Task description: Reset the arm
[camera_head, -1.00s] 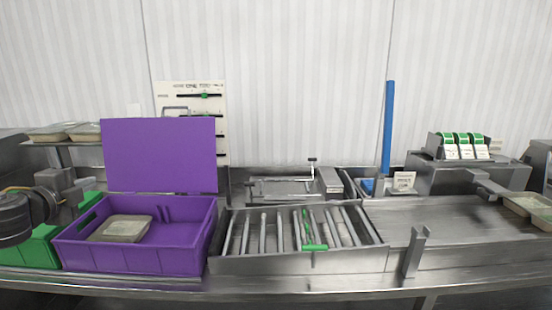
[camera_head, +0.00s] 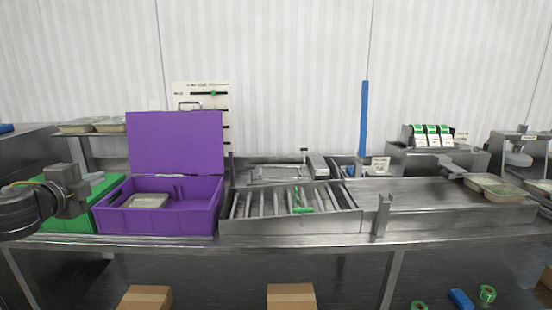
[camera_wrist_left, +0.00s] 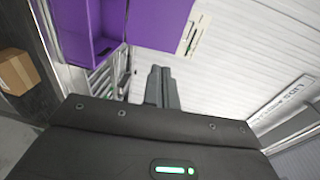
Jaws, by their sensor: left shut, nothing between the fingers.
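My left gripper (camera_head: 84,190) is at the left of the head view, in front of the green crate (camera_head: 72,218) and left of the purple crate (camera_head: 160,222). Its fingers also show in the left wrist view (camera_wrist_left: 162,88), shut together with nothing between them. The gripper is apart from the purple crate, which stands on the bench with its lid (camera_head: 175,142) raised and a tray (camera_head: 147,201) inside. My right gripper is in neither view.
A slatted metal tray (camera_head: 290,221) with a green-handled tool (camera_head: 303,211) is right of the purple crate. Filled trays (camera_head: 497,190) are at the right. Cardboard boxes (camera_head: 291,296) lie below the bench. A blue post (camera_head: 364,125) stands at the back.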

